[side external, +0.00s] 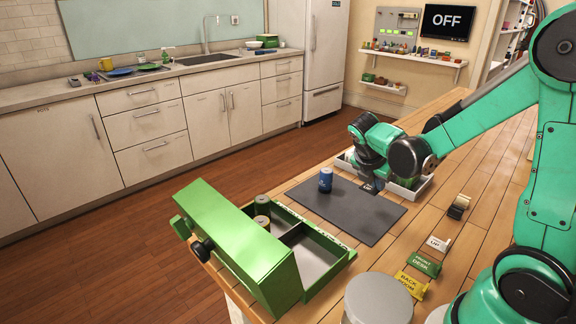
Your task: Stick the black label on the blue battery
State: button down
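The blue battery (326,181) stands upright on the dark grey mat (385,214), near the mat's left side. My gripper (371,188) points down over the mat's right part, a short way right of the battery and apart from it. A small dark piece with a light mark shows at the fingertips; it is too small to tell if it is the black label or part of the fingers. I cannot make out the finger gap. No other black label is clear.
A green box (322,236) with compartments holds two brownish cylinders (262,207). A white tray (424,190) stands behind my gripper. White, green (424,263) and yellow (412,285) signs and a small dispenser (458,207) stand right. The mat's front is clear.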

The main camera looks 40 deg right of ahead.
jog(key=w+r, duration=0.9)
jog(key=w, duration=0.3)
jog(key=shift+r, duration=0.4)
jog(key=shift+f, duration=0.1)
notch_tip(320, 180, down, 9)
dwell(0.4)
jog(key=shift+f, duration=0.45)
dwell(1.2)
jog(key=c, duration=0.9)
grip_release()
